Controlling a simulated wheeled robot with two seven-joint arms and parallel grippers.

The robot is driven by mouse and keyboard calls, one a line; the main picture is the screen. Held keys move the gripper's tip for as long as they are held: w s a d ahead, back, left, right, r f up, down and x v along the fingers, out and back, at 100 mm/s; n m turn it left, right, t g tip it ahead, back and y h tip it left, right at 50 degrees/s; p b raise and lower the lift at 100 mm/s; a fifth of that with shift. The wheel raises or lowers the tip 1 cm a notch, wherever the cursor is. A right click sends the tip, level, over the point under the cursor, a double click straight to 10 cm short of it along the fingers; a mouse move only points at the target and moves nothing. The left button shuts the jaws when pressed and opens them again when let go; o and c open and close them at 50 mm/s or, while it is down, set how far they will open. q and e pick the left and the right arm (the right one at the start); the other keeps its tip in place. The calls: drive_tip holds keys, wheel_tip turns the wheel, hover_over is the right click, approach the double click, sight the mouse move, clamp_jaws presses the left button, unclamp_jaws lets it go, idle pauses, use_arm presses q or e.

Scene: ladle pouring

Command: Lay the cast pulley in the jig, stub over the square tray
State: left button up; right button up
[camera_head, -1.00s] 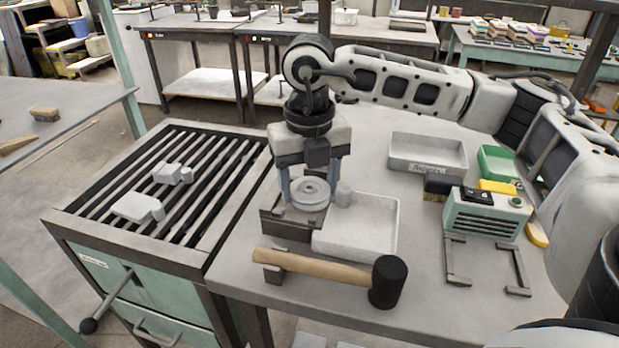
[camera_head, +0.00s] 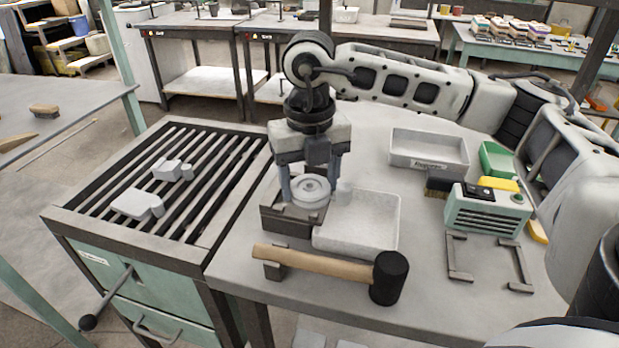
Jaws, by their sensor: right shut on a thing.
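The cast pulley (camera_head: 311,188) is a pale grey wheel with a stub (camera_head: 344,190) on its right side. My right gripper (camera_head: 310,192) comes down from above and is shut on the pulley, a finger on each side. Whether the pulley rests fully on the jig is hard to tell. My left gripper is out of view.
A mallet (camera_head: 320,264) lies in front of the jig and tray. A slatted grate (camera_head: 215,165) at left bears two grey castings (camera_head: 137,204). A labelled tray (camera_head: 428,150), a brush (camera_head: 438,186), a green box (camera_head: 487,211) and a dark frame (camera_head: 458,262) stand at right.

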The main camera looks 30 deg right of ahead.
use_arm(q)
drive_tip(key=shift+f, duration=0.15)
use_arm(e)
drive_tip(key=shift+f, duration=0.15)
drive_tip(key=o, duration=1.2)
use_arm(q)
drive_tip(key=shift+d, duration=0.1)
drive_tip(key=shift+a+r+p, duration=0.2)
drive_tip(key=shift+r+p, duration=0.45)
drive_tip(key=shift+p, duration=0.4)
use_arm(e)
wheel_tip(320, 180, up, 16)
drive_tip(key=shift+d, duration=0.1)
